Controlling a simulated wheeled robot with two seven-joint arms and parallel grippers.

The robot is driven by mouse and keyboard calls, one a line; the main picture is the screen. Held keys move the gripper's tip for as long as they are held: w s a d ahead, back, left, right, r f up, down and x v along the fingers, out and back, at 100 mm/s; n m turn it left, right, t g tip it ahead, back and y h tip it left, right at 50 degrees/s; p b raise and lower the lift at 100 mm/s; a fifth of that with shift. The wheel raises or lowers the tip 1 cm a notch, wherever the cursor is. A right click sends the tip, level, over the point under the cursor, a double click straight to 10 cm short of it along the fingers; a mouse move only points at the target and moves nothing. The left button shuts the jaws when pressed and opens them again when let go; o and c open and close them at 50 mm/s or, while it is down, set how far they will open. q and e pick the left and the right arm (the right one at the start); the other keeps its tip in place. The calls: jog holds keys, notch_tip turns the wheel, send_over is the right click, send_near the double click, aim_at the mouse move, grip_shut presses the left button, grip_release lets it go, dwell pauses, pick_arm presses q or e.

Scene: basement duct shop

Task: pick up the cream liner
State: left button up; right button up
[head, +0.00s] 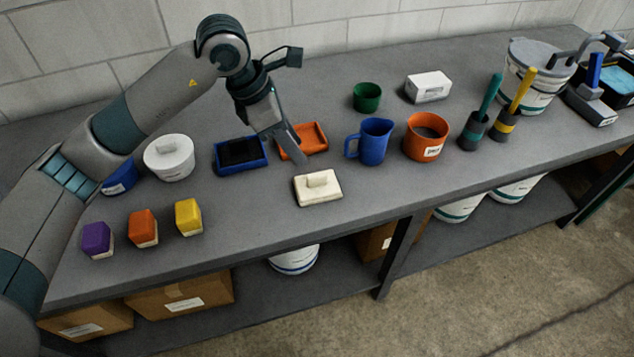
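The cream liner (318,190) is a flat, pale rectangular piece with a raised grip on top. It lies on the grey bench near the front edge, in the middle of the head view. My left gripper (298,158) points down just behind and above it, in front of the orange tray. The fingers look close together from this angle, and I cannot tell whether they are open. Nothing is visibly held, and the cream liner appears apart from the fingers. My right gripper is not in view.
An orange tray (314,134) and a blue tray (222,171) with a dark inside stand behind the liner. A blue jug (375,143) and an orange pot (423,148) stand to its right. A yellow block (188,217) is to its left. Bench around the liner's front is clear.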

pick_arm(q)
jog(key=p, duration=0.3)
send_over(316, 175)
jog(key=s+a, duration=0.1)
jog(key=a, duration=0.1)
notch_tip(316, 175, down, 6)
jog(key=shift+s+d+f, duration=0.1)
jog(key=shift+d+f, duration=0.05)
jog(key=shift+f, duration=0.05)
jog(key=shift+d+f, duration=0.15)
jog(key=shift+f, duration=0.35)
jog(key=shift+w+d+f+p, duration=0.25)
jog(key=shift+w+f+p, duration=0.05)
jog(key=shift+f+p, duration=0.35)
jog(key=p+x, duration=0.1)
jog(key=x, duration=0.2)
jog(key=shift+w+a+p, duration=0.1)
jog(key=shift+w+p, duration=0.05)
jog(key=shift+p, duration=0.15)
jog(key=shift+w+f, duration=0.1)
jog(key=shift+f, duration=0.3)
